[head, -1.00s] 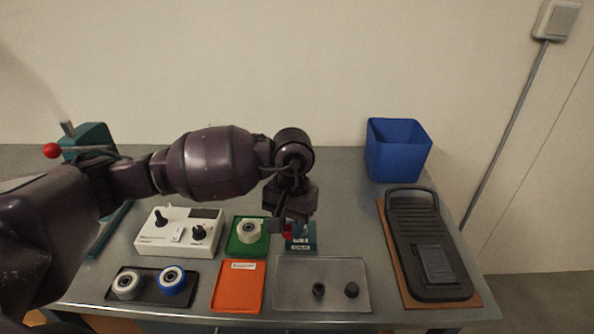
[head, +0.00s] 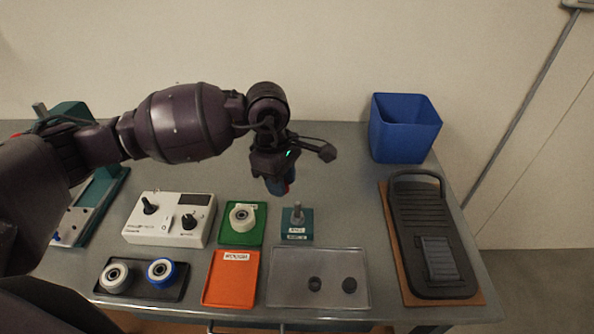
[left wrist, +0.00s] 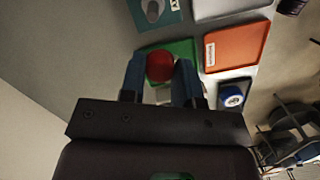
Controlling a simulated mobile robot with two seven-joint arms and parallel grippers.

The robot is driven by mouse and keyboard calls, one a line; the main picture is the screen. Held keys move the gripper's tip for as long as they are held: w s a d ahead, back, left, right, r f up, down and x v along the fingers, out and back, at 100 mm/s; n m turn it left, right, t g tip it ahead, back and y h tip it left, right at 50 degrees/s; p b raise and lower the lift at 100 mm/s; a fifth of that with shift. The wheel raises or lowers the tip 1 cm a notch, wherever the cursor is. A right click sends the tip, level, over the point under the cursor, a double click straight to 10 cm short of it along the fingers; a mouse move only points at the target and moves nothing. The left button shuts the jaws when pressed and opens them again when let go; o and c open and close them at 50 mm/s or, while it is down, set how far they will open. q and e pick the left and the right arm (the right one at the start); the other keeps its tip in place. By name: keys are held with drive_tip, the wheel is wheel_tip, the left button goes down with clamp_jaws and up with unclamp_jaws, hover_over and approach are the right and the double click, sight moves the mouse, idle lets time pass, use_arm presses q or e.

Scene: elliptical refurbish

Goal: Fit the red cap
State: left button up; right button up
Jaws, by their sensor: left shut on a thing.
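My left gripper (head: 279,184) is shut on the red cap (left wrist: 160,66), which sits between its blue fingers in the left wrist view (left wrist: 161,82). The block carries a bare upright metal post (head: 297,212) and a white label. The block also shows at the top of the left wrist view (left wrist: 172,14). My right gripper is not in view.
A green tray (head: 228,238) holds a white wheel. Beside it are an orange tray (head: 231,282), a clear tray (head: 318,262) with two dark knobs, and a black tray (head: 128,288) with two wheels. A white control box (head: 140,232), blue bin (head: 405,130) and black pedal (head: 425,215) stand around.

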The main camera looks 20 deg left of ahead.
use_arm(q)
drive_tip(key=n, duration=0.3)
drive_tip(key=d+r+n, duration=0.1)
drive_tip(key=shift+w+n+t, duration=0.1)
drive_tip(key=shift+n+t, duration=0.2)
drive_tip(key=shift+n, duration=0.1)
drive_tip(key=n, duration=0.3)
drive_tip(key=d+n, duration=0.1)
drive_tip(key=n, duration=0.2)
drive_tip(key=r+n+p, duration=0.1)
drive_tip(key=n, duration=0.1)
drive_tip(key=shift+w+d+n+t+y, duration=0.15)
drive_tip(key=shift+d+n+t+y, duration=0.15)
drive_tip(key=shift+d+n+t, duration=0.1)
drive_tip(key=shift+d+r+n, duration=0.1)
drive_tip(key=shift+d+n, duration=0.05)
drive_tip(key=shift+n, duration=1.25)
drive_tip(key=shift+d, duration=0.1)
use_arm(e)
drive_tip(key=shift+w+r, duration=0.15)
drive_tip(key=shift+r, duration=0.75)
